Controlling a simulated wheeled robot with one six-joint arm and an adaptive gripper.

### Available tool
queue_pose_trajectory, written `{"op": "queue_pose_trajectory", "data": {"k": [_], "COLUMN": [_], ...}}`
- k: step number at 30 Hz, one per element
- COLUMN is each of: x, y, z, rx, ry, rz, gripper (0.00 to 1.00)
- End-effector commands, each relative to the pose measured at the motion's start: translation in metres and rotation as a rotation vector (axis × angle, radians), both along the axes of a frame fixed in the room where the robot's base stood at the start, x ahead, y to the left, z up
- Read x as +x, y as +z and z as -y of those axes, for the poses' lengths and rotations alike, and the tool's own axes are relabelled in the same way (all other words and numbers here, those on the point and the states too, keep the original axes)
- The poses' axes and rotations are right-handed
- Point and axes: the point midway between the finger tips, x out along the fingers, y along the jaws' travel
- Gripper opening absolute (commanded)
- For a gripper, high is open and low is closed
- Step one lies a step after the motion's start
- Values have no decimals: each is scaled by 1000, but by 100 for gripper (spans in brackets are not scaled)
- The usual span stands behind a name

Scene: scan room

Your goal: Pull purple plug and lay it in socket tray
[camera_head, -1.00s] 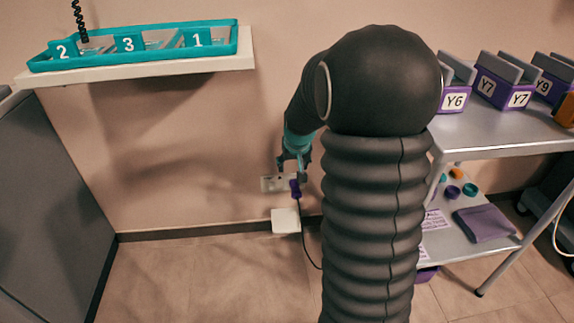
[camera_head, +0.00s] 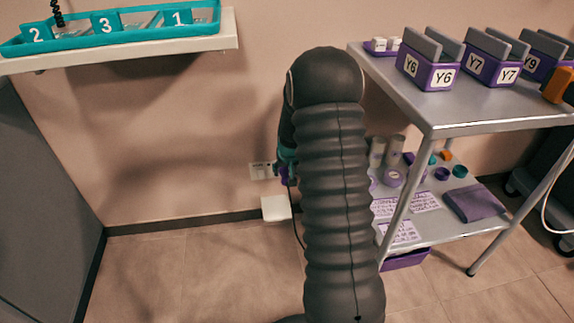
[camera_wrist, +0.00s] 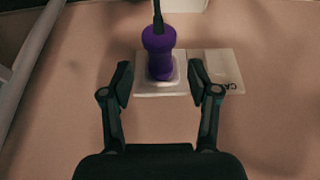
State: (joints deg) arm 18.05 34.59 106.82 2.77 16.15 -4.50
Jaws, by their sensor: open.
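The purple plug (camera_wrist: 158,50) sits at the white wall socket plate (camera_wrist: 224,68) in the wrist view, with its dark cable running up in the picture. My gripper (camera_wrist: 161,82) is open, with one finger on each side of the plug's line and the plug a little beyond the fingertips. No finger visibly touches it. In the head view my gripper (camera_head: 287,168) is beside the wall socket (camera_head: 260,171), mostly behind my arm. Which tray on the scene is the socket tray is unclear; a teal tray (camera_head: 120,40) with sections labelled 2, 3 and 1 sits on the wall shelf.
A white box (camera_head: 276,208) is low on the wall below the socket. The floor between is clear.

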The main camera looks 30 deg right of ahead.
Motion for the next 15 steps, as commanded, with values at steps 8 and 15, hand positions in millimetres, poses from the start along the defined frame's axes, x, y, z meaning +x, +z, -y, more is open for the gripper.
{"op": "queue_pose_trajectory", "data": {"k": [8,15], "x": [14,18], "y": [-36,-45], "z": [4,5], "rx": [0,0], "ry": [0,0], "rz": [0,1], "gripper": [60,60]}}
